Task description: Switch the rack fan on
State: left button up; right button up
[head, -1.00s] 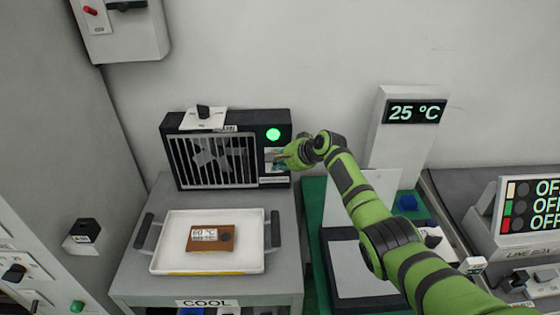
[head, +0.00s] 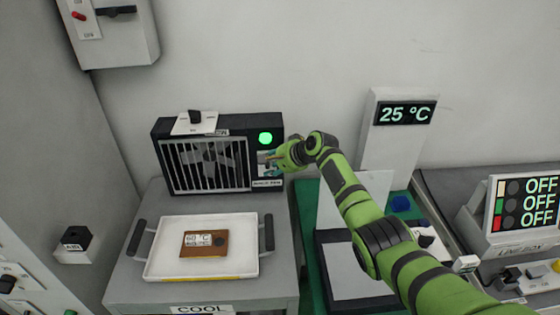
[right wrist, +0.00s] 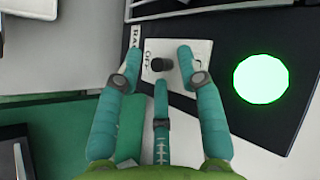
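The rack fan (head: 208,166), a black box with a pale grille, stands at the back of the grey bench. Its round green light (head: 265,138) is lit; the light also shows in the right wrist view (right wrist: 261,79). A pale plate (right wrist: 149,50) marked OFF carries a dark lever knob (right wrist: 161,65). My right gripper (head: 274,157) is at this plate, at the fan's right front. In the right wrist view my gripper (right wrist: 158,66) has its fingers spread, two beside the knob and one below it. I see no clear contact. My left gripper is not in view.
A white tray (head: 160,262) with a brown block (head: 205,252) sits in front of the fan. A second knob plate (head: 195,123) is on the fan's top. A 25 °C display post (head: 390,150) and a line box (head: 510,240) stand to the right.

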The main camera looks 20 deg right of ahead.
jog(key=v, duration=1.1)
jog(key=shift+s+r, duration=0.2)
jog(key=shift+r, duration=0.1)
